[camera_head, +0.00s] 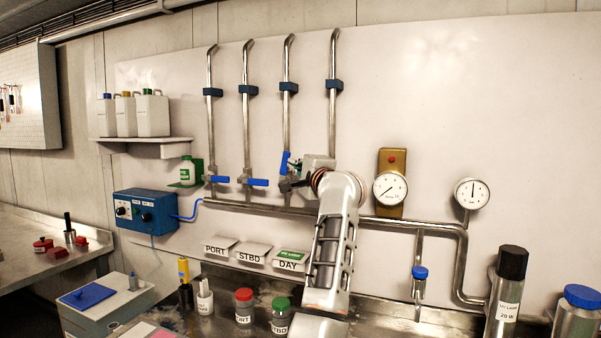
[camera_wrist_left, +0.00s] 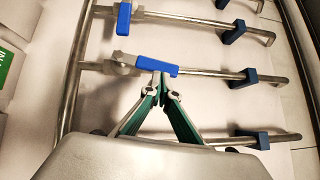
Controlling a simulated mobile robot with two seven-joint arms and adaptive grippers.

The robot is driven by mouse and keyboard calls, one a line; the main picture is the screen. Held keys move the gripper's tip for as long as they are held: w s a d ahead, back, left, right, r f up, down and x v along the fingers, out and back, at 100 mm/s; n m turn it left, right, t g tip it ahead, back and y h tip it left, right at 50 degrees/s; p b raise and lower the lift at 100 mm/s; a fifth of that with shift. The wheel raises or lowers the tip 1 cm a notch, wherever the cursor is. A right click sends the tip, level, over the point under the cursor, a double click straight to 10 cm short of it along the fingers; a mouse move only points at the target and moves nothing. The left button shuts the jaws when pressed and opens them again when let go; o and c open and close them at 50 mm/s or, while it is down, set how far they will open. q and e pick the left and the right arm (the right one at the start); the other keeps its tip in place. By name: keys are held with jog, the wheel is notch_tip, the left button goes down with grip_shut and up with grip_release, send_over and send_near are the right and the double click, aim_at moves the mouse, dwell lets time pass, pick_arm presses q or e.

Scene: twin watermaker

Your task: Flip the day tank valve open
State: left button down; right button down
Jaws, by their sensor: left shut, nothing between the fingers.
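The day tank valve has a blue lever (camera_head: 285,162) on the third vertical pipe, above the DAY label (camera_head: 288,264). The lever stands nearly upright, roughly along its pipe. In the left wrist view the same lever (camera_wrist_left: 148,64) lies almost parallel to its pipe. My left gripper (camera_head: 285,186) is at this valve, shut and empty. In the left wrist view its fingertips (camera_wrist_left: 163,80) are right beside the lever's end; whether they touch cannot be told. My gripper and arm hide the foot of the fourth pipe. My right gripper is not in view.
Two other blue levers, one on the first pipe (camera_head: 218,179) and one on the second (camera_head: 257,182), lie crosswise. A blue control box (camera_head: 146,210) is at left. Gauges (camera_head: 390,188) are at right. Capped bottles (camera_head: 244,306) stand on the bench below.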

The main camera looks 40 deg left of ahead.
pick_arm(q)
jog(key=shift+s+a+r+b, duration=0.15)
jog(key=shift+a+r+b, duration=0.2)
jog(key=shift+a, duration=0.25)
jog(key=shift+a+r, duration=0.1)
dwell(0.3)
notch_tip(320, 180, up, 10)
dwell(0.5)
dwell(0.5)
